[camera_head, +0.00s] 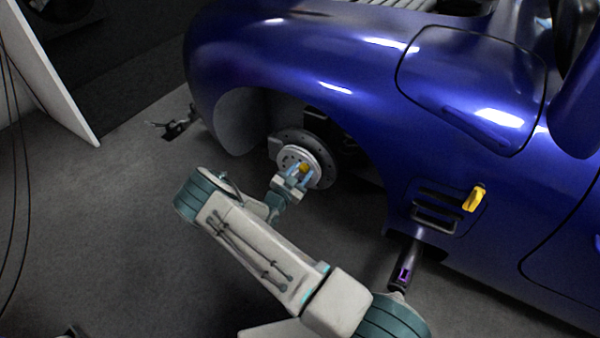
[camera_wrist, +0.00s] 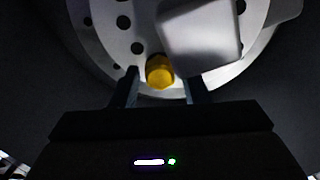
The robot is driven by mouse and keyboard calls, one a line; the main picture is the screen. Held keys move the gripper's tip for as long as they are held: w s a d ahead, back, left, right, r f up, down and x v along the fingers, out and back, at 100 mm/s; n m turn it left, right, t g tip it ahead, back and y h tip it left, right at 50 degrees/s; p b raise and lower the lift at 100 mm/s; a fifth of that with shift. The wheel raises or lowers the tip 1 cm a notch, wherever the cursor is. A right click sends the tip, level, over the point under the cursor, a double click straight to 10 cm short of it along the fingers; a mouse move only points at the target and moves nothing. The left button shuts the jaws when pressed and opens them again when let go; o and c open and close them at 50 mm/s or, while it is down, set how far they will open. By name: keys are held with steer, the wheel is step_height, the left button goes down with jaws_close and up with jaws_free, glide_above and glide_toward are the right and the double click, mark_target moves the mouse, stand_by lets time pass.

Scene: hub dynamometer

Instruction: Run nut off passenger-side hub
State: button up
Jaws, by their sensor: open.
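The hub (camera_head: 291,158) is a pale disc with a darker brake disc behind it, inside the blue car's wheel arch. A pale grey block (camera_wrist: 200,35) beside the nut hides part of the hub.
The blue car body (camera_head: 330,65) arches over the hub, close above my gripper. A yellow handle-like part (camera_head: 474,198) is on the car's side vent. A dark post (camera_head: 405,265) stands below the sill.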

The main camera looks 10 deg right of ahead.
steer(key=m, duration=0.6)
steer(key=shift+p, duration=0.4)
steer(key=m, duration=0.5)
steer(key=shift+m, duration=0.4)
jaws_close()
steer(key=n, duration=0.3)
steer(key=shift+p, duration=0.3)
steer(key=n, duration=0.6)
steer(key=shift+n, duration=0.3)
jaws_free()
